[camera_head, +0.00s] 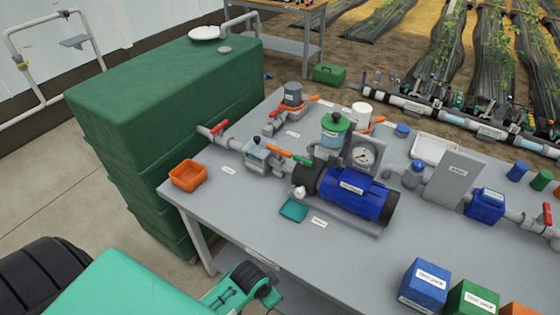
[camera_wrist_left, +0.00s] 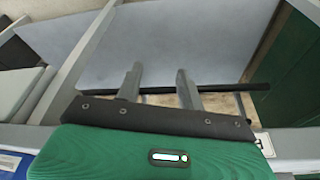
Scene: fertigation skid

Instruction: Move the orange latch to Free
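In the head view an orange lever (camera_head: 279,152), which may be the latch, sits by the pipework left of the blue pump (camera_head: 355,194). A green piece lies at its right end. I cannot read any Free mark. Other orange handle-like parts show behind, by the grey canister (camera_head: 313,98) and by the white canister (camera_head: 377,122). In the left wrist view my left gripper (camera_wrist_left: 160,84) is open and empty, its two fingers apart, with no latch between them. In the head view its fingers cannot be made out. My right gripper is not in view.
A green tank (camera_head: 165,75) stands left of the grey bench (camera_head: 225,207). An orange bin (camera_head: 188,175), a teal tray (camera_head: 293,209) and a red-handled valve (camera_head: 218,128) are near the bench's left side. Blue and green boxes (camera_head: 424,284) stand at the front right.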

